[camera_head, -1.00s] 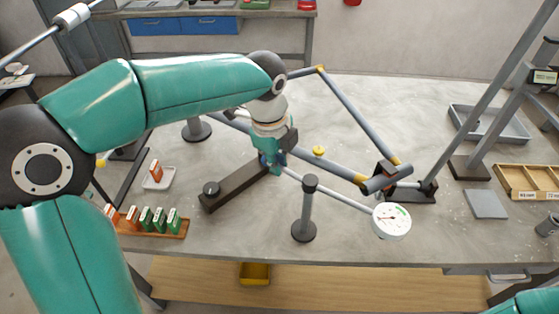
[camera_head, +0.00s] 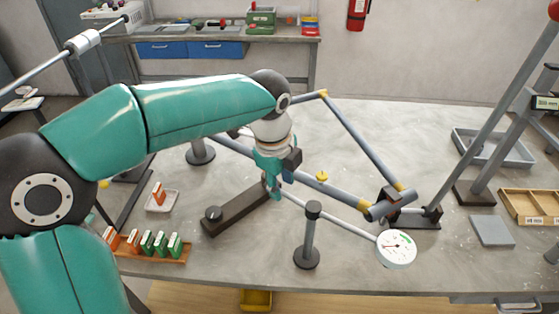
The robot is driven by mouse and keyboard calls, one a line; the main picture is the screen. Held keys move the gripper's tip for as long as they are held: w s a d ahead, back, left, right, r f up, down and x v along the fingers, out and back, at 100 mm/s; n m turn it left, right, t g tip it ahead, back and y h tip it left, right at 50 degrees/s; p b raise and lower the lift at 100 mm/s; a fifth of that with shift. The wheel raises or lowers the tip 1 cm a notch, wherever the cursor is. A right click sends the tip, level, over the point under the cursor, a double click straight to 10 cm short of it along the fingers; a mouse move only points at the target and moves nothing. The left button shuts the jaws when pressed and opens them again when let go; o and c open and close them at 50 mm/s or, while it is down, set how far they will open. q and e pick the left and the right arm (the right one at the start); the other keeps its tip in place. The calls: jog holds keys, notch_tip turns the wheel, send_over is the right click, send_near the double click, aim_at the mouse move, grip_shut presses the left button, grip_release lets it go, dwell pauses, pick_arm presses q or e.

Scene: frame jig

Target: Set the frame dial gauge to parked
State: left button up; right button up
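The dial gauge (camera_head: 397,249), a white round face with a small green mark and a red needle, is at the right end of a thin light rod (camera_head: 342,223) near the table's front. The rod runs back left past a dark-topped grey post (camera_head: 308,240) to a dark base bar (camera_head: 235,209). My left gripper (camera_head: 273,190) points down at the rod's far left end, over the base bar's right end. Whether it touches or grips the rod is hidden by its own fingers and the steep view. My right gripper is out of view.
A grey tube frame (camera_head: 365,145) with yellow joints stands behind the gauge. A rack of red and green blocks (camera_head: 160,246) is at the front left, with a small white tray (camera_head: 163,200) behind. A grey plate (camera_head: 492,231) and wooden tray (camera_head: 530,206) lie right.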

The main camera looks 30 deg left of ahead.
pick_arm(q)
notch_tip(320, 180, up, 10)
jog(key=s, duration=0.1)
jog(key=shift+s+r, duration=0.2)
jog(key=shift+s, duration=0.2)
jog(key=shift+a, duration=0.1)
